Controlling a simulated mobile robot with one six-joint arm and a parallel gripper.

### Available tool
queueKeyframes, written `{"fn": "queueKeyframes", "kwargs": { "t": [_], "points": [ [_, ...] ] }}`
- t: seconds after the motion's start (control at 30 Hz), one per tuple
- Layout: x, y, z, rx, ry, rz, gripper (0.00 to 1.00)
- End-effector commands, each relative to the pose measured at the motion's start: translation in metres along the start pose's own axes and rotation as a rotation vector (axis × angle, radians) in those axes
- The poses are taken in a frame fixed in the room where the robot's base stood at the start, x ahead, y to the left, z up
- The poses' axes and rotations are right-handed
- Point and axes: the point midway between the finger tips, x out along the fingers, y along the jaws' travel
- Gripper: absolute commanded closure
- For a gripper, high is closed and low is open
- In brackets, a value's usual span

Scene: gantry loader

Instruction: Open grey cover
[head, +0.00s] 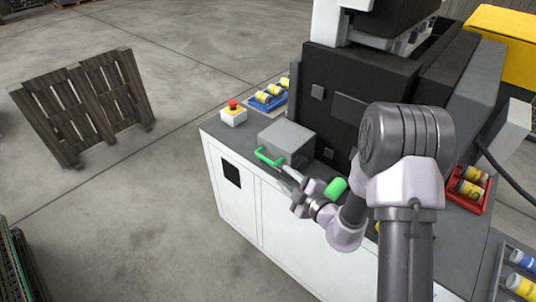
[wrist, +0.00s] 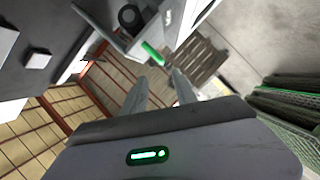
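The grey cover (head: 287,137) is a box-like lid on the worktop of the white cabinet, in front of the dark machine housing. It looks closed in the head view. Its green handle (head: 269,157) is on the near left side and also shows in the wrist view (wrist: 152,50). My gripper (head: 287,176) is just in front of the handle, over the cabinet's front edge. In the wrist view, my gripper's two fingers (wrist: 161,78) are apart with nothing between them, and the handle lies beyond their tips. No contact with the handle is clear.
A red emergency button (head: 233,106) stands on the worktop to the left of the cover. A blue tray (head: 268,103) with yellow cylinders is behind it. A red tray (head: 468,204) is at right. A wooden pallet (head: 86,106) stands on the open floor.

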Motion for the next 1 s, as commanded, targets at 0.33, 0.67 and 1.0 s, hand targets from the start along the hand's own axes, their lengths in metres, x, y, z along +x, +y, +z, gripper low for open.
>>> {"fn": "queueKeyframes", "kwargs": {
  "t": [0.33,0.67,1.0],
  "points": [
    [0.093,-0.003,0.0,-0.005,0.004,0.0,0.66],
    [0.129,-0.001,-0.001,-0.004,0.002,-0.002,0.66],
    [0.13,0.0,-0.001,-0.004,0.002,-0.002,0.85]
  ]
}}
